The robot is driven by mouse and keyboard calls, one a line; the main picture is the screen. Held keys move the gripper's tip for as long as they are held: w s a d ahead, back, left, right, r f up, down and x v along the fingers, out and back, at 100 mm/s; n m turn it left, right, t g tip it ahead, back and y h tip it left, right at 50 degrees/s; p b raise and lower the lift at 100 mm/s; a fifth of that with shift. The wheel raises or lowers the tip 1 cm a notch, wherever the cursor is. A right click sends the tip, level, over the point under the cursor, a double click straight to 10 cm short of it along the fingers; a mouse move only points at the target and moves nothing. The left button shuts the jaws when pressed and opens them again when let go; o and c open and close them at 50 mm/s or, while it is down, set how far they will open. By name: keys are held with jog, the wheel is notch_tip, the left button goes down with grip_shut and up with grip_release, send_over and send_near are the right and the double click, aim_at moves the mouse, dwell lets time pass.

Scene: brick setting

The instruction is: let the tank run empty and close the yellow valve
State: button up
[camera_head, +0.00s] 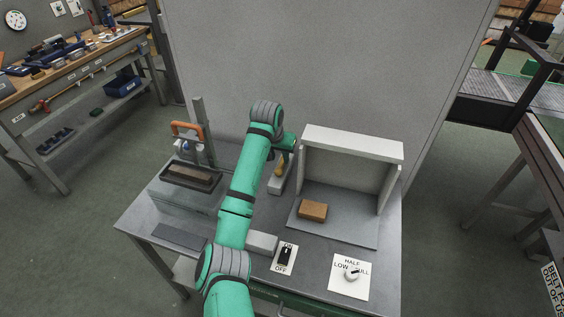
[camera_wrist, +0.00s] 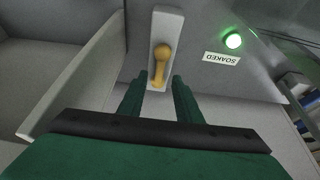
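The yellow valve (camera_wrist: 160,62) is a handle on a pale grey upright block in the wrist view. Its narrow end points towards my gripper. In the head view the yellow handle (camera_head: 280,169) shows small beside my arm's end. My gripper (camera_wrist: 160,77) is open, one green finger on either side of the handle's lower end; I cannot tell if they touch it. In the head view my gripper (camera_head: 285,150) is partly hidden by my arm. A grey tank-like box (camera_head: 182,199) with a dark-rimmed top holds a brown brick; its water level cannot be made out.
A green lamp (camera_wrist: 233,41) is lit beside a "SOAKED" label (camera_wrist: 222,58). A brown brick (camera_head: 312,210) lies in an open-fronted grey booth (camera_head: 352,142). An ON/OFF switch (camera_head: 285,256) and a LOW/HALF/FULL dial (camera_head: 351,274) are at the front.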

aim_at(282, 163)
jog(key=shift+x, duration=2.5)
jog(key=shift+d, duration=0.1)
grip_shut()
